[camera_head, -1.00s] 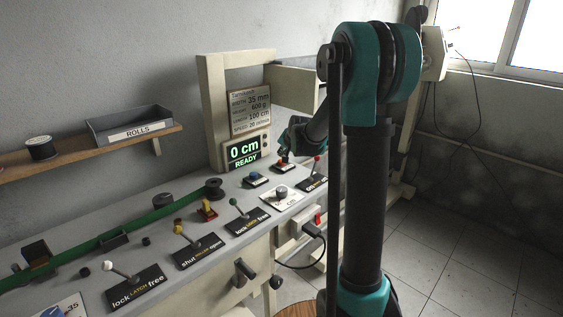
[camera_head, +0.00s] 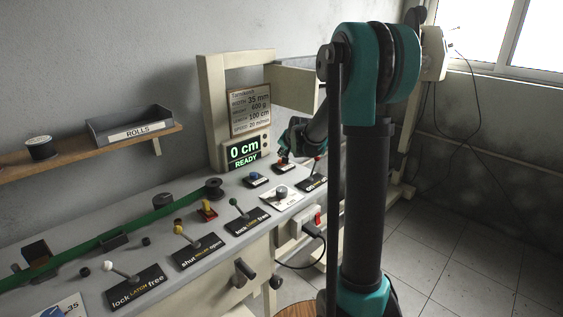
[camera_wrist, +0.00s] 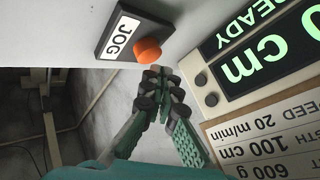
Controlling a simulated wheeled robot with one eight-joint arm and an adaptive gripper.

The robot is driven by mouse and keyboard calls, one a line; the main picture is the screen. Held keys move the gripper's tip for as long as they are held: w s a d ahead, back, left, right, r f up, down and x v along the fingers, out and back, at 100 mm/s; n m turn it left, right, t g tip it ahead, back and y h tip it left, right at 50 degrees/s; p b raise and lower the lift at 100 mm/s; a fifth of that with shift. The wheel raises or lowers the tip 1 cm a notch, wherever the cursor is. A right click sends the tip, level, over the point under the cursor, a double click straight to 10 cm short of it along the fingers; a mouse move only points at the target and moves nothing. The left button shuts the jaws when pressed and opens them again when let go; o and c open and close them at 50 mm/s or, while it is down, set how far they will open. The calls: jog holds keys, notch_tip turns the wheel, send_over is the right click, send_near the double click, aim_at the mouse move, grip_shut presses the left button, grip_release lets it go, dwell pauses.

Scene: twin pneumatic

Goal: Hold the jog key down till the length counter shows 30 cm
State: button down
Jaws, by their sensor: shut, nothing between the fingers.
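The jog key is an orange-red round button (camera_wrist: 147,50) on a dark plate labelled JOG in the wrist view. It shows small in the head view (camera_head: 284,161). My gripper (camera_wrist: 158,74) is shut and empty, its fingertips close beside the button in the picture. I cannot tell whether they touch it. In the head view my gripper (camera_head: 289,150) is just above the jog key, partly covering its plate. The length counter (camera_head: 244,151) reads 0 cm with READY below in green. It also shows upside down in the wrist view (camera_wrist: 265,48).
A blue button (camera_head: 253,176), a grey knob (camera_head: 281,191) and a red-topped lever (camera_head: 317,160) stand near the jog key. Several levers line the bench front. Bare floor lies to the right.

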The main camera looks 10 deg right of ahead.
jog(key=shift+f, duration=0.25)
jog(key=shift+f, duration=0.55)
dwell(0.8)
jog(key=shift+r, duration=0.1)
dwell(5.0)
jog(key=shift+r, duration=0.85)
jog(key=shift+r, duration=2.55)
